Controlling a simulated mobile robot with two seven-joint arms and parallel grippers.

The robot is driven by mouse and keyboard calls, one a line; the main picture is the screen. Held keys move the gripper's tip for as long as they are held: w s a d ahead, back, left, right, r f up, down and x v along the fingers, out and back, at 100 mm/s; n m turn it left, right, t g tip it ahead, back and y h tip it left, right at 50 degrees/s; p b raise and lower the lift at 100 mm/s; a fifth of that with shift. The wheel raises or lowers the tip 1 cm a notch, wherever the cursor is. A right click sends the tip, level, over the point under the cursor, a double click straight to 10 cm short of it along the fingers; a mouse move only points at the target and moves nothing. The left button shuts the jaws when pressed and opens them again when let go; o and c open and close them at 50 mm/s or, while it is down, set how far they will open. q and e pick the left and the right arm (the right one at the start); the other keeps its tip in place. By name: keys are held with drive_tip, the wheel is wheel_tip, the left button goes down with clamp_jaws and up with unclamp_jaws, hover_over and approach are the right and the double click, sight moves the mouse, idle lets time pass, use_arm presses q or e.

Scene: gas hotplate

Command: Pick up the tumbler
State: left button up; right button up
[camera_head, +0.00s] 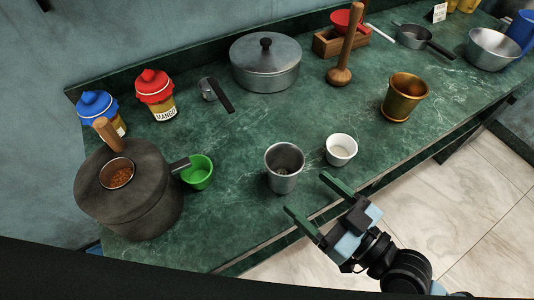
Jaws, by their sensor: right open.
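A metal tumbler (283,177) stands upright near the front edge of the green marble counter (240,140). Its open top faces up and it looks grey inside. My right gripper (308,194) comes in from the lower right, with its two green fingers spread apart and empty. The fingertips are just in front of and to the right of the tumbler, and I see no clear contact. My left gripper is not in the picture.
A white cup (341,149) stands right of the tumbler, close to the gripper. A green cup (199,173) and a dark pot (150,212) are to the left. A brass mortar (404,97) and a lidded pot (265,66) stand farther off. The counter behind the tumbler is clear.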

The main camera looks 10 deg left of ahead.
sight(294, 183)
drive_tip(key=shift+a, duration=0.1)
drive_tip(key=shift+w, duration=0.1)
drive_tip(key=shift+w+a, duration=0.2)
drive_tip(key=shift+a, duration=0.05)
drive_tip(key=shift+p+x, duration=0.7)
drive_tip(key=shift+x, duration=2.15)
drive_tip(key=shift+w+a, duration=0.2)
drive_tip(key=shift+a, duration=0.4)
drive_tip(key=shift+c, duration=0.2)
